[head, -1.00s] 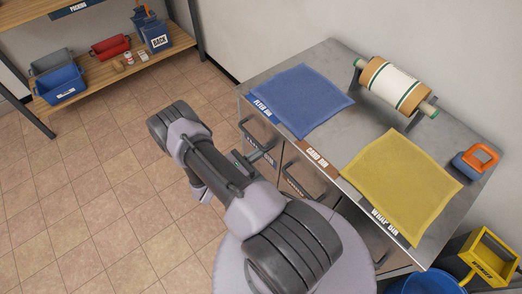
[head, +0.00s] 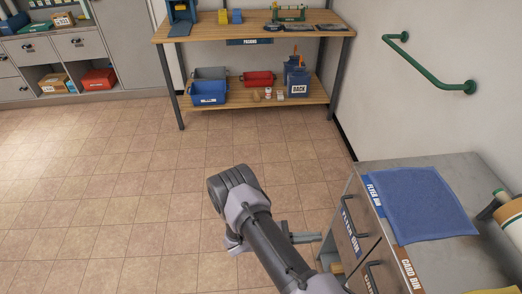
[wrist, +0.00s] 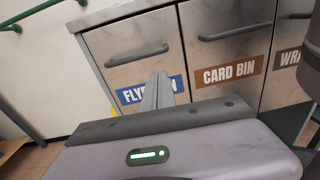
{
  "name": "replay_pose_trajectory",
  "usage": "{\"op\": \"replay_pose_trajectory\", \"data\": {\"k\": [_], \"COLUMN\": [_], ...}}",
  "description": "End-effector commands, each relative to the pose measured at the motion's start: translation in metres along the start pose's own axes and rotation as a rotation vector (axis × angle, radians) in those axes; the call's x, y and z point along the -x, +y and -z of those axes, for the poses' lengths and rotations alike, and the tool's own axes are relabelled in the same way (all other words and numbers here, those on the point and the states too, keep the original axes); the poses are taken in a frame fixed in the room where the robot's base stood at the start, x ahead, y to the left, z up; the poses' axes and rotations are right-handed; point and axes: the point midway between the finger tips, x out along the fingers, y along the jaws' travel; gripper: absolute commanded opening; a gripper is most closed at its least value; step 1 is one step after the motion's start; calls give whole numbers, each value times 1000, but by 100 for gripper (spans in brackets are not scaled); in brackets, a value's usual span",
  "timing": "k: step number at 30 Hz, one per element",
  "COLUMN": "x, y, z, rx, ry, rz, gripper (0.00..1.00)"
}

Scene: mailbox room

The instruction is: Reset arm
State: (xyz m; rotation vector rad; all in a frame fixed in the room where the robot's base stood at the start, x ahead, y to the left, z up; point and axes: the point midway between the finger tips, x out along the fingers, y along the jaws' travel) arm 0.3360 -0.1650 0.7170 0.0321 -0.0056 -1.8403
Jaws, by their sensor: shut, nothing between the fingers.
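My gripper (wrist: 158,94) shows in the wrist view with its fingers together and nothing between them. In the head view my gripper (head: 310,238) is beside the cabinet front (head: 346,240), partly hidden by my arm. I cannot tell whether the fingertips touch the cabinet.
A blue cloth (head: 425,203) lies on the cabinet top. A wooden shelf unit (head: 250,105) holding bins stands at the back. A green rail (head: 430,72) is on the right wall. The tiled floor (head: 120,200) on the left is clear.

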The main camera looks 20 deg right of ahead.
Motion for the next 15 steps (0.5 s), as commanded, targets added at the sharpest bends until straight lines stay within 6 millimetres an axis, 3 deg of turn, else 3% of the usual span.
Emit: {"op": "replay_pose_trajectory", "data": {"k": [3,6,9,15], "x": [19,39,62,114], "y": [15,11,-7,-58], "z": [-62,-130,-190,-288], "rx": [-159,-352,-554,-965], "ry": [136,323,529,992], "rz": [145,329,509,851], "gripper": [0,0,0,0]}}
